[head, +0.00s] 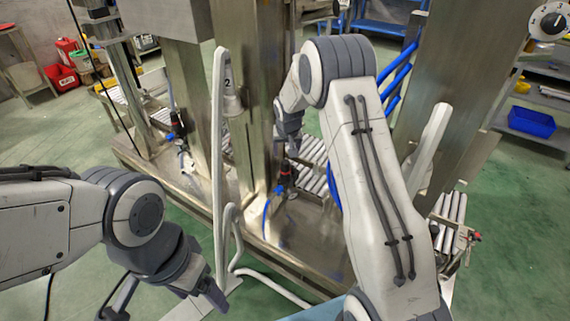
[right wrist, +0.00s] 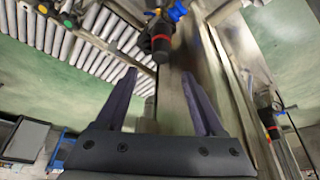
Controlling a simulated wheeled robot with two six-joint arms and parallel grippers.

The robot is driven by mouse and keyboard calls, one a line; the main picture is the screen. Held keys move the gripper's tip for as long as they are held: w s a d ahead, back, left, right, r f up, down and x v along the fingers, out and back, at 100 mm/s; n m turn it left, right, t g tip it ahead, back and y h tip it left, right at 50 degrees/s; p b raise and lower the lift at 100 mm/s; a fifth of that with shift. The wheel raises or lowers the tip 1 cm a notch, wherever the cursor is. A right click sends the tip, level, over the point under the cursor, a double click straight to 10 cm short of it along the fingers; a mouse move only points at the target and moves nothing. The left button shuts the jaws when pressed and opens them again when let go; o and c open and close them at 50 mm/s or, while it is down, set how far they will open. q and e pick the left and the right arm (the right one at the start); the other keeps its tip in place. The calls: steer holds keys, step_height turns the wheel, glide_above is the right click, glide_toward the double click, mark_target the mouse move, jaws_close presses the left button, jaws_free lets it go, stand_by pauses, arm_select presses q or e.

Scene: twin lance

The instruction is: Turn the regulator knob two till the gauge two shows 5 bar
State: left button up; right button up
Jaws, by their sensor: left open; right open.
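A dark regulator with a red ring and blue fittings (head: 284,178) is mounted low on the steel frame, just below my right gripper (head: 291,138) in the head view. In the right wrist view, this regulator's black knob (right wrist: 160,52) lies just beyond and between the fingertips of my right gripper (right wrist: 158,73), which is open and empty. A second similar regulator (head: 177,132) is further left; one also shows at the right of the right wrist view (right wrist: 268,115). My left gripper (head: 165,304) is open and empty at lower left. I cannot make out a readable gauge two.
A white post with a "2" label (head: 227,85) rises between my arms. A steel upright (head: 258,100) stands behind it. A roller conveyor (right wrist: 95,45) lies beside the regulator. A round white dial (head: 547,22) is at top right. Green floor is open at left.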

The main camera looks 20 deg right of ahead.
mark_target(286, 162)
steer(key=x, duration=0.7)
steer(key=shift+w+f+b, duration=0.15)
steer(key=shift+f+b, duration=0.15)
steer(key=shift+f, duration=0.05)
